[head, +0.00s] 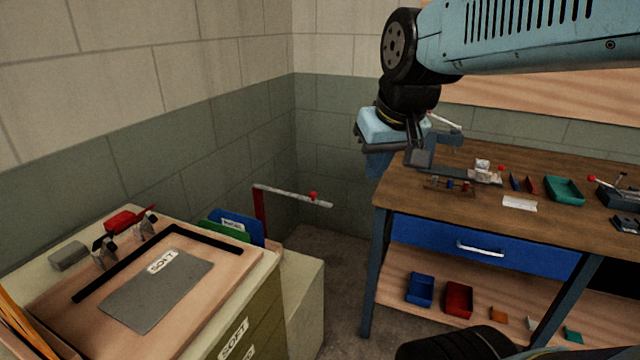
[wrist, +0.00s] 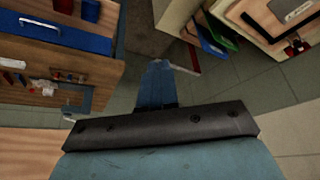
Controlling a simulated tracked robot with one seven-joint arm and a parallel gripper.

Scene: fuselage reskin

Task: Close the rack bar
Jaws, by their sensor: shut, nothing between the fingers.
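The rack bar (head: 290,195) is a pale grey bar with a red knob near its free end. It extends from a red post (head: 261,208) out to the right over the gap between cabinet and workbench, clear of the blue panel (head: 238,226) and green panel (head: 217,229) in the rack. My gripper (head: 377,165) is above and right of the bar's free end, apart from it in the head view, pointing down with fingers shut and empty. In the wrist view my shut fingers (wrist: 156,82) point toward the floor; a pale strip beside them may be the bar.
The wooden workbench (head: 400,205) with tools and bins stands at the right, close to my gripper. The cabinet (head: 262,277) with a tray and grey sheet (head: 158,290) is at the left. Block walls meet behind. Floor (head: 335,255) is open between bench and cabinet.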

